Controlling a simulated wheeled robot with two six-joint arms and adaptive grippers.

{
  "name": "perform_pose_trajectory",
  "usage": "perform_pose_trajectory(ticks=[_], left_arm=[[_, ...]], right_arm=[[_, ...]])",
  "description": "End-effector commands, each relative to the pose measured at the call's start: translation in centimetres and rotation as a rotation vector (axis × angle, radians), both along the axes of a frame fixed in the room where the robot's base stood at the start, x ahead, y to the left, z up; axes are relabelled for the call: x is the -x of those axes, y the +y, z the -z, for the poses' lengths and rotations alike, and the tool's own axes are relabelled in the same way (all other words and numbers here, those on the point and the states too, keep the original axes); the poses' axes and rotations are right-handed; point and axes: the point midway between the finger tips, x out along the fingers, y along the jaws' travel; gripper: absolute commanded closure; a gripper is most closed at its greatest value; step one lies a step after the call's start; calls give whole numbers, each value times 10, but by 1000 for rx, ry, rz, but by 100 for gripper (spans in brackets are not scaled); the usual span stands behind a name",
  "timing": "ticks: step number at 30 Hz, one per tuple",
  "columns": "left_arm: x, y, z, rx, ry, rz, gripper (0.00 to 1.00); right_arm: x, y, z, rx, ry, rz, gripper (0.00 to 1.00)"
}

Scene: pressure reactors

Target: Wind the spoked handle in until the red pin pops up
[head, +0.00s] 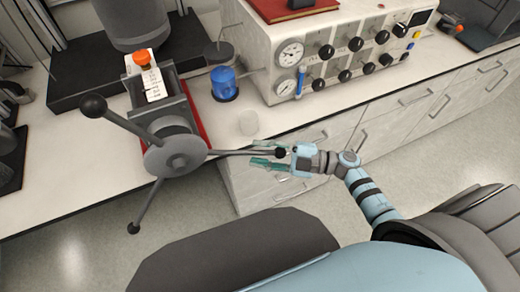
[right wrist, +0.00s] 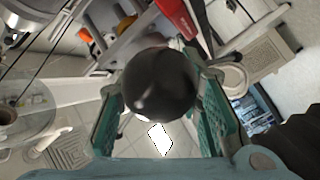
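The spoked handle (head: 178,156) is a grey hub with three visible rods ending in black ball knobs, on the front of a grey reactor block. One rod points right toward my right gripper (head: 262,154). In the right wrist view that rod's black knob (right wrist: 160,85) sits between the two teal fingers, which stand apart with narrow gaps beside it. No firm grip shows. An orange-red cap (head: 142,57) with a white tag sits on top of the block; I cannot tell if it is the red pin. My left gripper is not in view.
Drawers (head: 400,115) run below the bench. The floor in front is clear.

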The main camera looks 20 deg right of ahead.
Motion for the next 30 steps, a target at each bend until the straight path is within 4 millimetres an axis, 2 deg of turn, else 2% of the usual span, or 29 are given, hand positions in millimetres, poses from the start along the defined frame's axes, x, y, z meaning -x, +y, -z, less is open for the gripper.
perform_pose_trajectory(ticks=[10, 16, 17, 26, 30], left_arm=[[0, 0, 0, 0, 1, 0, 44], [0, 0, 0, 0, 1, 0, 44], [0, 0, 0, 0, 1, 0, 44], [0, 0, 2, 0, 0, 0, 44], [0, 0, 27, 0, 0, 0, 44]], right_arm=[[-4, 6, 0, -1, 1, 0, 67], [-4, 6, 0, -1, 0, 1, 97], [-4, 6, 0, -1, 0, 1, 100], [-4, 6, 2, -5, 1, 0, 100], [-3, 11, 21, -65, 6, 0, 100]])
